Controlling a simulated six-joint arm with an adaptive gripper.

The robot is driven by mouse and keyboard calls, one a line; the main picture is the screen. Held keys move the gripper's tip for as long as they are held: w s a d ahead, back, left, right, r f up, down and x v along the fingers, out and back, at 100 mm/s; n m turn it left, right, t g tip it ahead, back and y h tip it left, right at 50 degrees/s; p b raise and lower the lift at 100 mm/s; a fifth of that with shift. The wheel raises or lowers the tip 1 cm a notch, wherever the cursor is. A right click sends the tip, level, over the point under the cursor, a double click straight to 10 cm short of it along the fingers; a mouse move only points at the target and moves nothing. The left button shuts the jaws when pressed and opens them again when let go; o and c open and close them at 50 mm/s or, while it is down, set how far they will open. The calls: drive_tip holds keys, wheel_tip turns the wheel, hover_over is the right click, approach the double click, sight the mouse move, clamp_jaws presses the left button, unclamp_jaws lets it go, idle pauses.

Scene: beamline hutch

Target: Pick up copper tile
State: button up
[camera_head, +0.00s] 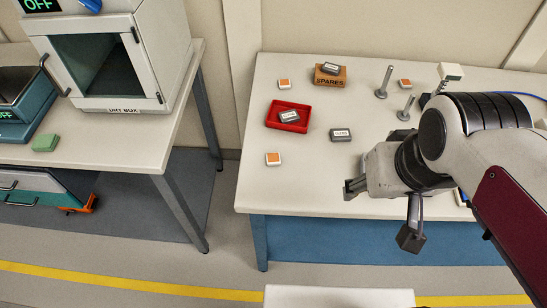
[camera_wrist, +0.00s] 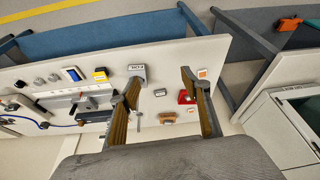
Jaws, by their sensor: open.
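I cannot tell which is meant by the copper tile. The front one seems to show in the wrist view (camera_wrist: 202,73) too. My gripper (camera_head: 352,188) is over the table's front part, right of the front tile and apart from it. In the wrist view its fingers (camera_wrist: 160,76) are spread and empty.
A red tray (camera_head: 273,124) holds a grey labelled block (camera_head: 290,117). A similar block (camera_head: 340,135) lies on the table; another (camera_head: 331,68) is on the brown SPARES box (camera_head: 328,80). Metal posts (camera_head: 384,82) stand at the back. A dry box (camera_head: 110,65) sits on the left table.

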drive_tip(key=w+a+f+n+g, duration=0.3)
drive_tip(key=w+a+f+n, duration=0.2)
drive_tip(key=w+a+f, duration=0.4)
drive_tip(key=n+g, duration=0.2)
drive_tip(key=n, duration=0.7)
hover_over(273, 158)
drive_tip(key=s+d, duration=0.1)
drive_tip(key=s, duration=0.2)
drive_tip(key=shift+h, duration=0.4)
wheel_tip(273, 158, down, 9)
drive_tip(key=shift+w+f, duration=0.15)
drive_tip(key=w+n, duration=0.1)
drive_tip(key=w+a+r+n+t, duration=0.1)
drive_tip(key=shift+w+n, duration=0.35)
drive_tip(key=shift+n, duration=0.05)
drive_tip(key=shift+w+r+n, duration=0.1)
drive_tip(key=shift+w+n, duration=0.05)
drive_tip(key=shift+n, duration=0.85)
drive_tip(key=shift+f, duration=1.3)
drive_tip(key=shift+f, duration=0.1)
